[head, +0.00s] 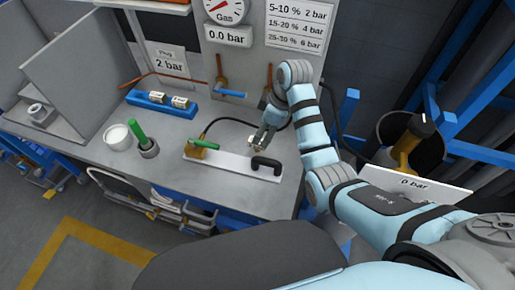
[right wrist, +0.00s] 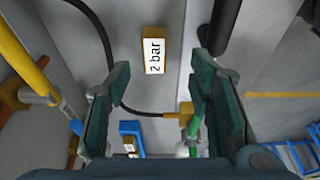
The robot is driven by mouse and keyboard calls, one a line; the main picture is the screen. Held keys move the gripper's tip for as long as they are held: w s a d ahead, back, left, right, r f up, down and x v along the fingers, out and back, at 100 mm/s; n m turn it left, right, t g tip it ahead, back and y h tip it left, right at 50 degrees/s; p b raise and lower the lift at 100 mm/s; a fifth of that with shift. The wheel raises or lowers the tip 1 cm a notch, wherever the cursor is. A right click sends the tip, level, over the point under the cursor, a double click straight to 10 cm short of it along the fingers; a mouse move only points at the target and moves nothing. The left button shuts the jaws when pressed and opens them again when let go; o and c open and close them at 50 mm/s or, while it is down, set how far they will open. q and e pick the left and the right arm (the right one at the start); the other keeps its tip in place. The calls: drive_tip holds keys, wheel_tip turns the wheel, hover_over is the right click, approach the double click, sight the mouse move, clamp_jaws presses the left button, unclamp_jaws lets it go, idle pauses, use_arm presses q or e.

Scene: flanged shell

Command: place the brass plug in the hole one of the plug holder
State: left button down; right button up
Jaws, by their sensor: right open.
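In the head view the plug is small and partly hidden at my right gripper's fingertips. My right gripper (head: 263,138) is open, with its fingers apart and nothing seen clamped between them. The blue plug holder (head: 136,99) stands on the bench at the back left and carries two labelled plugs. It also shows at the lower left of the right wrist view (right wrist: 130,127). My left gripper is not in view.
The pale plate (head: 230,162) bears a brass valve with a green handle (head: 203,144) and a black handle (head: 266,164). A black hose runs to the valve. The bench's front is mostly clear.

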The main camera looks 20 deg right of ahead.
drive_tip(key=x, duration=0.6)
drive_tip(key=shift+w+a+b, duration=0.1)
drive_tip(key=shift+w+b, duration=0.3)
drive_tip(key=shift+w, duration=0.05)
clamp_jaws()
